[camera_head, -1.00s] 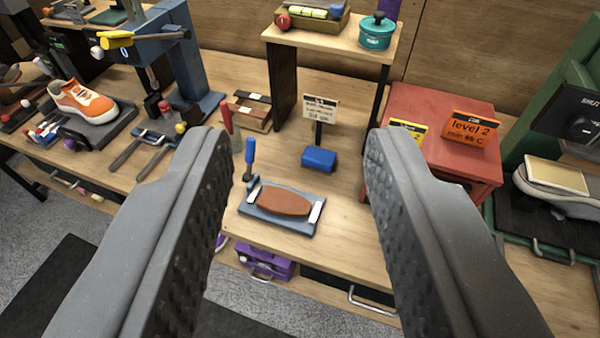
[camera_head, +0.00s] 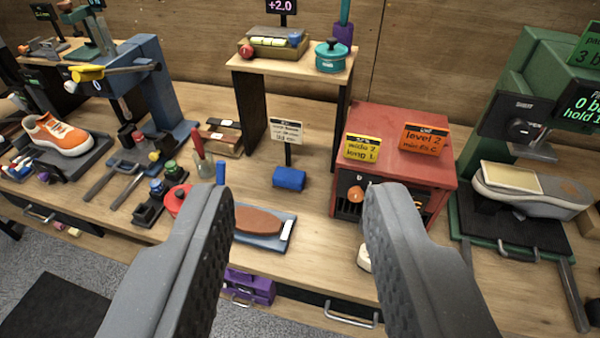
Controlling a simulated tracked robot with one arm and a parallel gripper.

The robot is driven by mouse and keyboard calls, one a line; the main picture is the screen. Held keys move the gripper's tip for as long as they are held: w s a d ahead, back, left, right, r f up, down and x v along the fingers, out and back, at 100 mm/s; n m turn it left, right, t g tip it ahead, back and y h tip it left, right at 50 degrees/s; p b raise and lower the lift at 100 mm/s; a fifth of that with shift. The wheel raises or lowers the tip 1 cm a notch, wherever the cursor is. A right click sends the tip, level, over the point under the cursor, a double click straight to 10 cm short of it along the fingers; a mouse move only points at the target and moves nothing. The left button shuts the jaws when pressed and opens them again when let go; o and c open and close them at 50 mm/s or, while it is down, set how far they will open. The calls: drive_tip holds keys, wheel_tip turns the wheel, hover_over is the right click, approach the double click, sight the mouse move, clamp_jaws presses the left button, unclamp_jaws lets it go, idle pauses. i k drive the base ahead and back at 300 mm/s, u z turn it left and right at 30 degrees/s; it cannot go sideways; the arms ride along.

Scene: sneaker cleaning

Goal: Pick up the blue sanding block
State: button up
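The blue sanding block (camera_head: 290,178) lies on the wooden bench, just in front of a small white sign on a dark post. It is a small rounded blue block and is fully visible. My gripper (camera_head: 299,205) is open and empty, with its two grey ridged fingers wide apart in the foreground. In the picture the block shows between the fingers, a little above the level of their tips. The block lies farther off than the fingertips, and nothing touches it.
A blue tray with a brown leather piece (camera_head: 258,219) lies in front of the block, partly behind the left finger. A red oven-like box (camera_head: 400,130) stands right. A raised shelf (camera_head: 300,70) stands behind. An orange sneaker (camera_head: 57,134) is far left, a green press (camera_head: 530,80) right.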

sight(292, 180)
drive_tip(key=u, duration=0.05)
drive_tip(key=i, duration=1.25)
drive_tip(key=u, duration=0.05)
